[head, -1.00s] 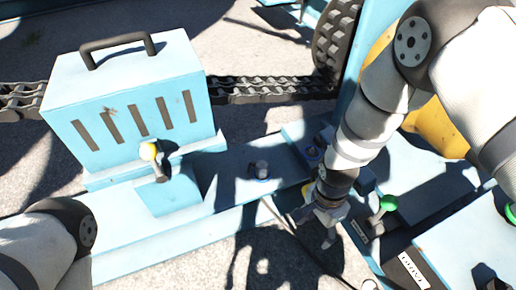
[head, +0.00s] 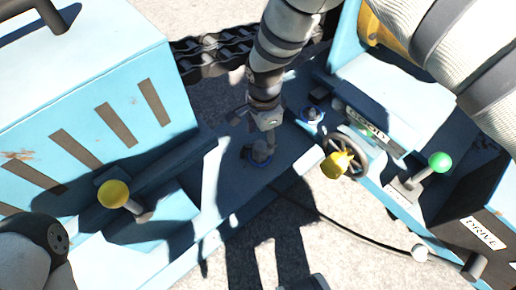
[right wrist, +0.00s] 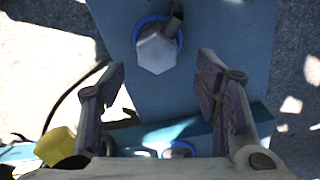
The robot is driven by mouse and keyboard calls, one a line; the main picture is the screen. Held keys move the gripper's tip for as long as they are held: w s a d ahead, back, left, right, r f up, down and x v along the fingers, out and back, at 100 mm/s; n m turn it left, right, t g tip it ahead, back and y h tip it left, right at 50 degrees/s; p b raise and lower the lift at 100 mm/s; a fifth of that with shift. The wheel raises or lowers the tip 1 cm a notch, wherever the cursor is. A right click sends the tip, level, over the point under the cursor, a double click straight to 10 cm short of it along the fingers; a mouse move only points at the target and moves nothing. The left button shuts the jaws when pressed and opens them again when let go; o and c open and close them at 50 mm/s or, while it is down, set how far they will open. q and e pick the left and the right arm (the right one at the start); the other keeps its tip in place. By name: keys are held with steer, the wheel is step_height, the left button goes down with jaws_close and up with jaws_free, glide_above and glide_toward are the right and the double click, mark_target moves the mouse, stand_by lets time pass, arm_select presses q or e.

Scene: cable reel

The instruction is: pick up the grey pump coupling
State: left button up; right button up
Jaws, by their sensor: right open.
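The grey pump coupling (head: 261,153) stands on the blue deck with a blue ring round its base. In the right wrist view it shows as a grey hexagonal top (right wrist: 156,52) with a dark stub beside it. My right gripper (head: 258,138) is above the coupling and partly covers it in the head view. In the right wrist view the right gripper (right wrist: 161,76) is open, its two fingers wide apart with nothing between them, and the coupling lies beyond the fingertips. Part of my left arm shows at bottom left, but its gripper is out of frame.
A second blue-ringed fitting (head: 312,114) sits to the right, near a dark handwheel (head: 354,150) and a yellow part (head: 337,165). A yellow-knobbed lever (head: 114,194) and a green-knobbed lever (head: 439,162) stand up at either side. A black cable (head: 330,222) crosses the ground.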

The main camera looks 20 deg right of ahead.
mark_target(261, 145)
steer(key=f, duration=0.2)
steer(key=f+b, duration=0.1)
steer(key=f, duration=0.1)
steer(key=f+b, duration=0.1)
steer(key=f, duration=0.1)
steer(key=shift+s+a, duration=0.25)
steer(key=shift+a, duration=0.05)
steer(key=shift+w+r, duration=0.1)
steer(key=shift+r, duration=0.1)
jaws_close()
step_height(261, 145, up, 10)
steer(key=p, duration=0.4)
arm_select(q)
steer(key=shift+t, duration=0.4)
steer(key=r+p, duration=0.1)
steer(key=r, duration=0.1)
steer(key=w+r+p, duration=0.1)
steer(key=r+p, duration=0.1)
steer(key=shift+w+r, duration=0.15)
arm_select(e)
step_height(261, 145, up, 5)
arm_select(q)
steer(key=shift+a, duration=0.1)
